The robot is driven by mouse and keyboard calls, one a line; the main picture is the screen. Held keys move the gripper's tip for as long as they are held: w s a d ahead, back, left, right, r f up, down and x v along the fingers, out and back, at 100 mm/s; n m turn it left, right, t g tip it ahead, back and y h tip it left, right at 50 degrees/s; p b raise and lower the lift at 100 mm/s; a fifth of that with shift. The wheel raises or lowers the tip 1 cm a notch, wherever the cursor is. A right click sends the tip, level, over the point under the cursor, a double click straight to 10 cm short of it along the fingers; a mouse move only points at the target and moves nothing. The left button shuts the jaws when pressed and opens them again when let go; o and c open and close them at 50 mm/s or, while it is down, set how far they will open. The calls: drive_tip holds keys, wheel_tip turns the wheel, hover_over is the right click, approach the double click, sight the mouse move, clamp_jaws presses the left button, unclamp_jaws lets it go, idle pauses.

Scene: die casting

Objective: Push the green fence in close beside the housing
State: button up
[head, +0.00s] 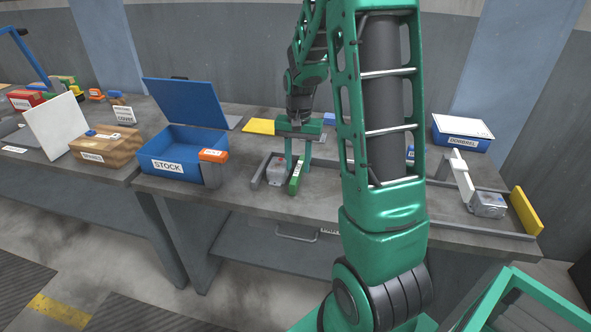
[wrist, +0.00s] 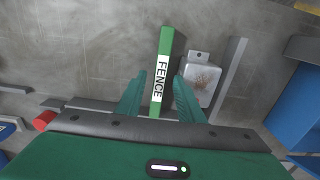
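The green fence (head: 296,178) is a narrow bar standing on the table; its FENCE label shows in the wrist view (wrist: 163,66). My gripper (head: 298,165) points down over the fence. Its fingers (wrist: 160,78) are apart, one on each side of the fence, with the right finger in the wrist view near the housing. Finger contact with the fence cannot be told.
A grey rail (wrist: 230,72) stands on the housing's other side. The blue STOCK box (head: 168,166) with an orange-topped block is left. A yellow plate (head: 258,126) lies behind. A DUNNREL-like labelled blue box (head: 462,137) and another metal part (head: 488,205) are right. Bare table lies in front.

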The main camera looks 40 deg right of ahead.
sight(298, 169)
wheel_tip(298, 169, up, 8)
idle(0.8)
drive_tip(key=s+a+r+n, duration=0.1)
drive_tip(key=s+a, duration=0.3)
drive_tip(key=s, duration=0.9)
drive_tip(key=s+a+r+n, duration=0.1)
drive_tip(key=s+a+n, duration=0.2)
drive_tip(key=s, duration=1.1)
drive_tip(key=shift+a, duration=0.35)
drive_tip(key=shift+r, duration=0.1)
drive_tip(key=shift+w+f, duration=0.25)
drive_tip(key=shift+w, duration=0.4)
